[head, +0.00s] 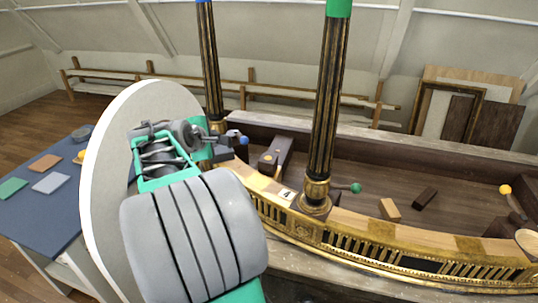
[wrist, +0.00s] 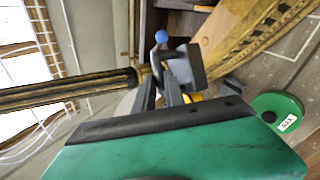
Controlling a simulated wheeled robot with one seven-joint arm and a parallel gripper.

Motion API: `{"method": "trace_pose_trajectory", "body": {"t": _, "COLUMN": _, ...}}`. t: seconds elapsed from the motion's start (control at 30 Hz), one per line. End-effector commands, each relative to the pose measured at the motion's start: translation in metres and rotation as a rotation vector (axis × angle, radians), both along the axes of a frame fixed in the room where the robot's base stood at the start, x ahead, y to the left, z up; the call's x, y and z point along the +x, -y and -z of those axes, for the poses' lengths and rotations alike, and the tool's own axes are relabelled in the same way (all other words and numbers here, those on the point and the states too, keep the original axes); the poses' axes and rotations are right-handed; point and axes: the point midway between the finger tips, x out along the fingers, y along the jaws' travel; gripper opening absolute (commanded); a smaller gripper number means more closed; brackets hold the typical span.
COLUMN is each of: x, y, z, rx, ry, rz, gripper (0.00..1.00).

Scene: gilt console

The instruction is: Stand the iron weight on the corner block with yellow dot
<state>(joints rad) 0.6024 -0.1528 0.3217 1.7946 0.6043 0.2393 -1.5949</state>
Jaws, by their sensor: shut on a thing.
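My gripper (wrist: 172,82) shows in the wrist view with its dark fingers close together. It is shut on a dark grey blocky thing (wrist: 187,66), which looks like the iron weight; the exact contact is hard to make out. In the head view my gripper is mostly hidden behind my arm, near the gilt rail and the left column's foot. A small dark block (head: 223,154) shows there.
Black-and-gold columns, one left (head: 210,65) and one green-topped (head: 328,100), rise from the curved gilt rail (head: 375,248). Blue (head: 244,140), green (head: 356,188) and yellow (head: 505,189) knobs stand nearby. Loose blocks (head: 390,209) lie inside. A blue table (head: 40,222) is left.

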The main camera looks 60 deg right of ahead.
Motion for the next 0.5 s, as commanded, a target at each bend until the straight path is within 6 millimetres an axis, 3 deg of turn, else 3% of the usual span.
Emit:
{"method": "trace_pose_trajectory", "body": {"t": 0.03, "x": -0.016, "y": 0.018, "z": -0.02, "rx": -0.01, "ry": 0.01, "rz": 0.04, "gripper": 0.0}}
{"method": "trace_pose_trajectory", "body": {"t": 0.2, "x": -0.065, "y": 0.058, "z": -0.056, "rx": -0.01, "ry": 0.011, "rz": 0.14, "gripper": 0.0}}
{"method": "trace_pose_trajectory", "body": {"t": 0.33, "x": -0.092, "y": 0.077, "z": -0.074, "rx": -0.01, "ry": 0.011, "rz": 0.191, "gripper": 0.0}}
{"method": "trace_pose_trajectory", "body": {"t": 0.5, "x": -0.11, "y": 0.087, "z": -0.083, "rx": -0.01, "ry": 0.009, "rz": 0.221, "gripper": 0.0}}
